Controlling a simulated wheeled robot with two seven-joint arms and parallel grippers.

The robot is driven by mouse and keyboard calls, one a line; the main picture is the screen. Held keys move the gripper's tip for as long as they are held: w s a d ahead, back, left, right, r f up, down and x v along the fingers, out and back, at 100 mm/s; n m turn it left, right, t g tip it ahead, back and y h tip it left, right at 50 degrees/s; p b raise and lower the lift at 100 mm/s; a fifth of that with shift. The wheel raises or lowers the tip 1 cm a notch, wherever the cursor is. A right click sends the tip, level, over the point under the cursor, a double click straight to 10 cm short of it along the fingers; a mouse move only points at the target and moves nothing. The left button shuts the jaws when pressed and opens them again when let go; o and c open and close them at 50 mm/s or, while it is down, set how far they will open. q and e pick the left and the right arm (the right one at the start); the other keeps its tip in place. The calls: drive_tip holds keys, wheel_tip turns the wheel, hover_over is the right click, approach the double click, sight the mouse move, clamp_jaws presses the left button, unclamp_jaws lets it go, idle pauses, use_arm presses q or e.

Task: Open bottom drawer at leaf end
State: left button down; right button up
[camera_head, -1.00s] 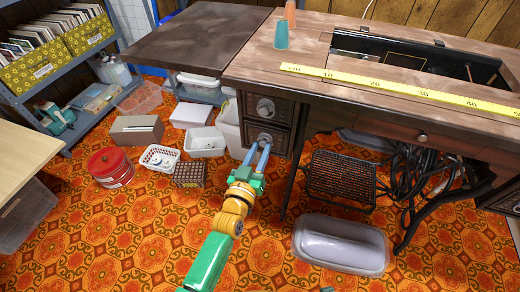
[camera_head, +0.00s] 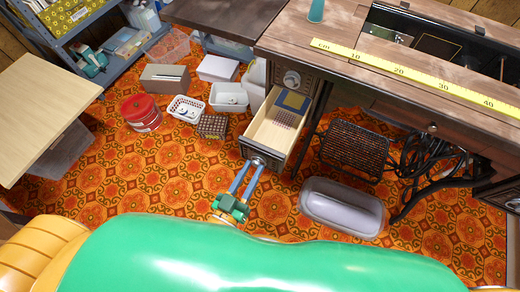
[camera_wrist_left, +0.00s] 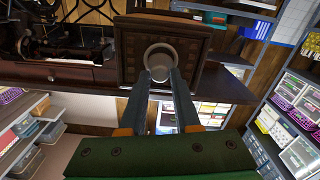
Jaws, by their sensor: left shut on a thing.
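The bottom drawer (camera_head: 276,134) at the leaf end is pulled well out of the sewing cabinet. It has pale wooden sides, and a blue and yellow packet (camera_head: 292,100) and a patterned patch lie inside. My left gripper (camera_head: 253,165) is at the drawer's front with its two fingers shut on the round knob. In the left wrist view the knob (camera_wrist_left: 160,58) sits between the fingertips (camera_wrist_left: 161,77), on the dark drawer front (camera_wrist_left: 132,50). The upper drawer (camera_head: 292,79) above it is closed. My right gripper is not in view.
The dark leaf (camera_head: 222,14) extends at the top. White baskets (camera_head: 186,108), a brown box (camera_head: 165,77) and a red tin (camera_head: 141,112) stand on the floor left of the drawer. A grey-lilac case (camera_head: 342,207) and the treadle (camera_head: 354,148) are to its right.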

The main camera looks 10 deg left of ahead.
use_arm(q)
drive_tip(key=shift+v, duration=1.3)
drive_tip(key=c, duration=0.6)
unclamp_jaws()
drive_tip(key=v, duration=0.7)
